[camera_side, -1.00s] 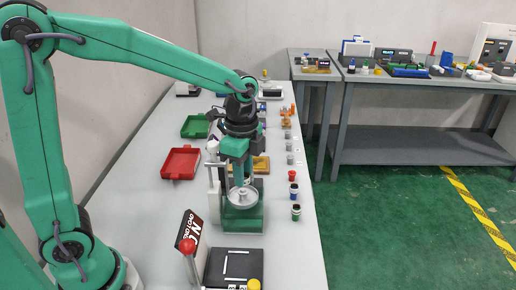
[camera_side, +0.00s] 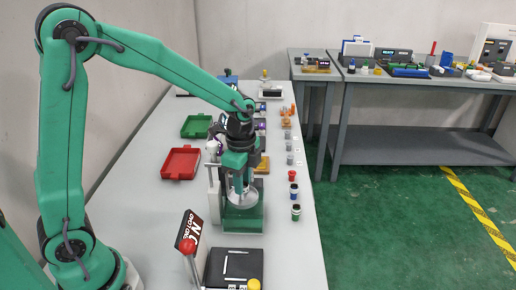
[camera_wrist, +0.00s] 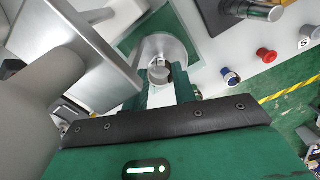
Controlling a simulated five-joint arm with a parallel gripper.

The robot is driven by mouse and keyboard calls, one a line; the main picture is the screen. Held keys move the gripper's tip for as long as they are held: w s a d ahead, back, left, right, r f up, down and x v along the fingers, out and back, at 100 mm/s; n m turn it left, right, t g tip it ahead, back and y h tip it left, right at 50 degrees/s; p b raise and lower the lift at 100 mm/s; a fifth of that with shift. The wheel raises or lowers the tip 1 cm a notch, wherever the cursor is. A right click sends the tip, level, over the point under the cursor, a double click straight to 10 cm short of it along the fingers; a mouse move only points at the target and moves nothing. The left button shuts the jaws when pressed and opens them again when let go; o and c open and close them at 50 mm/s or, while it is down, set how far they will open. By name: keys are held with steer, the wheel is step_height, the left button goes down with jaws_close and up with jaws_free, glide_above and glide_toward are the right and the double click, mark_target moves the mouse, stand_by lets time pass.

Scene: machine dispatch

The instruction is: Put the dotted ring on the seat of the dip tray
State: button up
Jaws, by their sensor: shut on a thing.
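My gripper (camera_side: 239,190) points down over a round grey dish (camera_side: 243,208) on a green block (camera_side: 243,222), which I take to be the dip tray. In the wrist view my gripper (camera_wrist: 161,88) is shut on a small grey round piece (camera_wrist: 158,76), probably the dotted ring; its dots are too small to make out. The piece is over the grey dish (camera_wrist: 172,46). The fingers partly hide both. I cannot tell whether the piece touches the seat.
A grey upright post (camera_side: 214,190) stands close at the left of the dish. A red tray (camera_side: 180,163) and a green tray (camera_side: 196,126) lie farther back left. A black box (camera_side: 234,266) is in front.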

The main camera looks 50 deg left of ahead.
steer(key=shift+f, duration=0.25)
steer(key=o, duration=1)
steer(key=shift+c, duration=0.2)
steer(key=shift+r, duration=0.15)
step_height(320, 180, up, 12)
stand_by(0.5)
